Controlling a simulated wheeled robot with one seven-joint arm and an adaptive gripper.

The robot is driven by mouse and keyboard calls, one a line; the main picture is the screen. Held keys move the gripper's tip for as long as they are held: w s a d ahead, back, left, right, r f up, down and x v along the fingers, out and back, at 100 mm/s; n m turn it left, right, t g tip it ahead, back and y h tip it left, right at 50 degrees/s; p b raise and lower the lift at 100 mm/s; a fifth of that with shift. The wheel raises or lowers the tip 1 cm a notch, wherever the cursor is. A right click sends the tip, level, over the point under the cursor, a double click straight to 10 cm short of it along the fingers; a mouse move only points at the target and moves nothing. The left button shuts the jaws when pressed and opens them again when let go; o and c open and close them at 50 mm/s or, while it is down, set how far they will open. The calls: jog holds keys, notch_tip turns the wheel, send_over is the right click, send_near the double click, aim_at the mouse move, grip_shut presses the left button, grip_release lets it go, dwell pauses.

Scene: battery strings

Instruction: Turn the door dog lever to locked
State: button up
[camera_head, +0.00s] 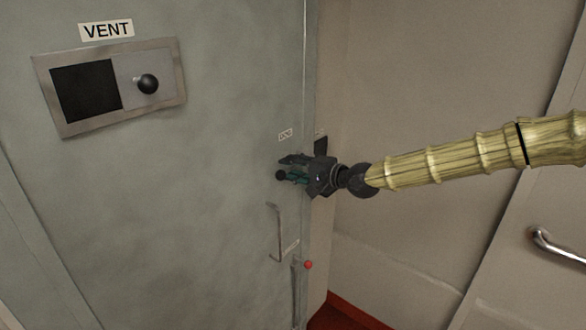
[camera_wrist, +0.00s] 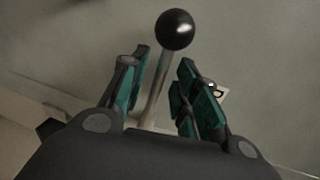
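A lever with a pale rod (camera_wrist: 158,88) and a black ball knob (camera_wrist: 176,29) stands between the fingers of my gripper (camera_wrist: 165,62) in the wrist view. The fingers are apart, with a visible gap on both sides of the rod; the knob is beyond the fingertips. In the head view my gripper (camera_head: 296,172) is at the right edge of the grey-green door (camera_head: 190,210), with the black knob (camera_head: 281,175) at its fingertips. The lever's base is hidden behind my gripper. The small label above it is too small to read.
A vent panel (camera_head: 177,92) with its own black knob (camera_head: 148,84) is at upper left. Below my gripper are a door handle (camera_head: 275,232) and a rod with a red knob (camera_head: 308,265). A metal rail (camera_head: 555,247) is on the right wall.

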jog(key=v, duration=1.2)
dwell(0.5)
jog(key=s+a+f+n+g+h+b, duration=0.1)
jog(key=s+a+f+g+h+b, duration=0.1)
jog(key=s+f, duration=0.8)
jog(key=s+a+f+n+g+h+b, duration=0.15)
jog(key=s+f, duration=0.25)
jog(key=f, duration=1.3)
jog(key=s+a+f+g+h+b, duration=0.1)
jog(key=s+a+f+g, duration=0.15)
jog(key=s+f, duration=0.75)
jog(key=s+d+f+n+g+h+b, duration=0.1)
jog(key=s+d+f+h, duration=0.15)
jog(key=s+f, duration=0.4)
jog(key=s+d+f+n+g+h+b, duration=0.1)
jog(key=s+d+f, duration=0.3)
jog(key=f, duration=0.5)
jog(key=s+d+f+n+g+h+b, duration=0.2)
jog(key=s+d+f, duration=0.4)
jog(key=s+d, duration=0.5)
jog(key=shift+s+n+h, duration=0.65)
jog(key=shift+s+h, duration=0.25)
jog(key=shift+h, duration=0.2)
